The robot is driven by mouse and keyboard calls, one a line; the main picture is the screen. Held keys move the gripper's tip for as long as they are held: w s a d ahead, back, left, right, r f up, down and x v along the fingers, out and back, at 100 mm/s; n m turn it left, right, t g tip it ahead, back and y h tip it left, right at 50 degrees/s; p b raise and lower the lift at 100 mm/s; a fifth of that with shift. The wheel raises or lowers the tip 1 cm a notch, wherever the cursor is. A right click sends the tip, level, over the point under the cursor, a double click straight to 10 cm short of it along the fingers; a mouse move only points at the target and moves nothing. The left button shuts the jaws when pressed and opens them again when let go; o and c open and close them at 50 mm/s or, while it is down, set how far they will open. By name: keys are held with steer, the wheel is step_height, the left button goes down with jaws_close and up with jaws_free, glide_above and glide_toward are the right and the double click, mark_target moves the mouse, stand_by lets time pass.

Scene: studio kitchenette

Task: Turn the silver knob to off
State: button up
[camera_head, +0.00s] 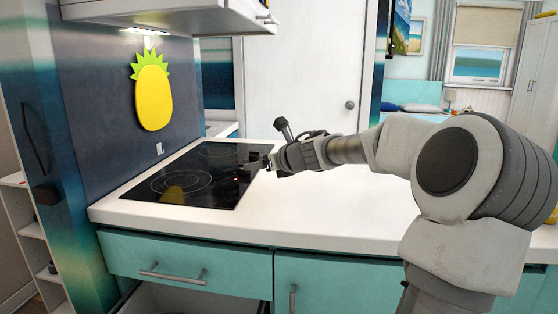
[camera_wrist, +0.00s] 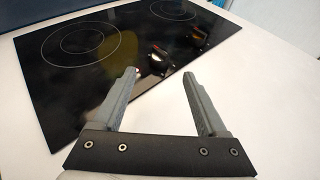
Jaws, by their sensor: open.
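A black glass cooktop (camera_head: 185,192) lies in the white counter, and it fills the upper left of the wrist view (camera_wrist: 60,75). Two small knobs stand near its right edge in the wrist view: one with a pale, shiny face (camera_wrist: 156,56) and a darker one (camera_wrist: 197,33) further right. I cannot tell for sure which is the silver knob, or its setting. My gripper (camera_head: 260,162) is over the cooktop's right edge. In the wrist view its fingers (camera_wrist: 159,73) are spread and empty, with the pale-faced knob just beyond the gap between the tips.
White counter (camera_head: 330,215) is clear right of the cooktop. A yellow pineapple decoration (camera_head: 153,95) hangs on the dark wall behind. A white hood (camera_head: 165,12) overhangs the cooktop. Teal drawers (camera_head: 190,262) are below; under the left one a compartment appears open. A small red light (camera_head: 236,179) shows on the cooktop.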

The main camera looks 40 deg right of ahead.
steer(key=shift+p+v, duration=0.6)
steer(key=shift+v, duration=3.55)
steer(key=shift+a, duration=0.1)
